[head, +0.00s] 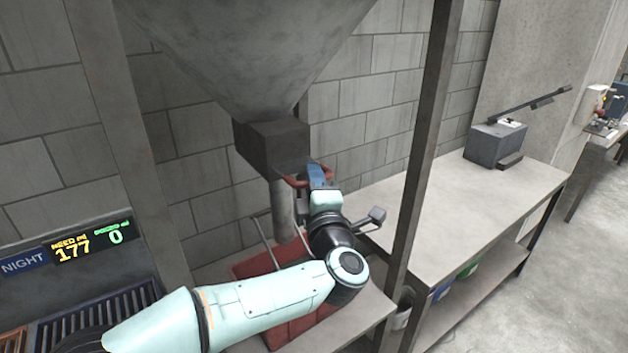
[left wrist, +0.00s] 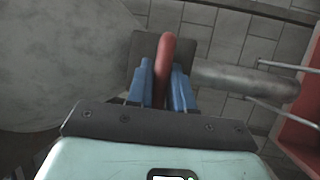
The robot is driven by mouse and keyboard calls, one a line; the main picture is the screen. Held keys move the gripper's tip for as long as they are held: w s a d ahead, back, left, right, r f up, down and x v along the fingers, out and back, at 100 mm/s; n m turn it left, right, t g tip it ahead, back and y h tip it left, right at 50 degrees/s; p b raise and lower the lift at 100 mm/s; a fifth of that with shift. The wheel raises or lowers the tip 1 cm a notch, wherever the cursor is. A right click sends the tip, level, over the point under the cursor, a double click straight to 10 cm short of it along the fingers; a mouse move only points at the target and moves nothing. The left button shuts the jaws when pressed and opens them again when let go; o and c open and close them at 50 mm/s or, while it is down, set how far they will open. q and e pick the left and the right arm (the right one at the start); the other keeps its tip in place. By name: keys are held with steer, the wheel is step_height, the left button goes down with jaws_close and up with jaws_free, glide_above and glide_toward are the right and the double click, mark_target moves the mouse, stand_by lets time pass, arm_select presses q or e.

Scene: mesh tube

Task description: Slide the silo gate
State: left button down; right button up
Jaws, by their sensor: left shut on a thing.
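The grey silo cone (head: 250,45) narrows down to a dark gate box (head: 272,146), with a round grey spout (head: 283,208) hanging below it. A red gate handle (head: 294,182) sticks out at the box's lower side. My left gripper (head: 318,175) is at this handle. In the left wrist view, its blue fingers (left wrist: 164,82) are shut on the red handle (left wrist: 167,50), one on each side. The gate plate itself is hidden. My right gripper is not in view.
A red thing (head: 250,268) with thin grey bars lies below the spout. Dark posts (head: 425,130) flank the silo. A display (head: 88,243) at left reads 177 and 0. A bench (head: 450,200) with a grey lever device (head: 495,143) stands at right.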

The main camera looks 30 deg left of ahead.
arm_select(q)
steer(key=shift+s+d+b, duration=0.25)
steer(key=shift+d+b, duration=0.05)
steer(key=shift+d, duration=0.25)
steer(key=shift+s+d+b, duration=0.25)
steer(key=shift+d, duration=0.3)
steer(key=c, duration=1.1)
jaws_free()
steer(key=shift+w+a, duration=0.1)
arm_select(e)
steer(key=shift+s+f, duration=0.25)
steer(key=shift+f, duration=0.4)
arm_select(q)
steer(key=b+v, duration=0.2)
steer(key=v, duration=1.1)
steer(key=shift+s+b, duration=0.25)
steer(key=shift+b, duration=0.1)
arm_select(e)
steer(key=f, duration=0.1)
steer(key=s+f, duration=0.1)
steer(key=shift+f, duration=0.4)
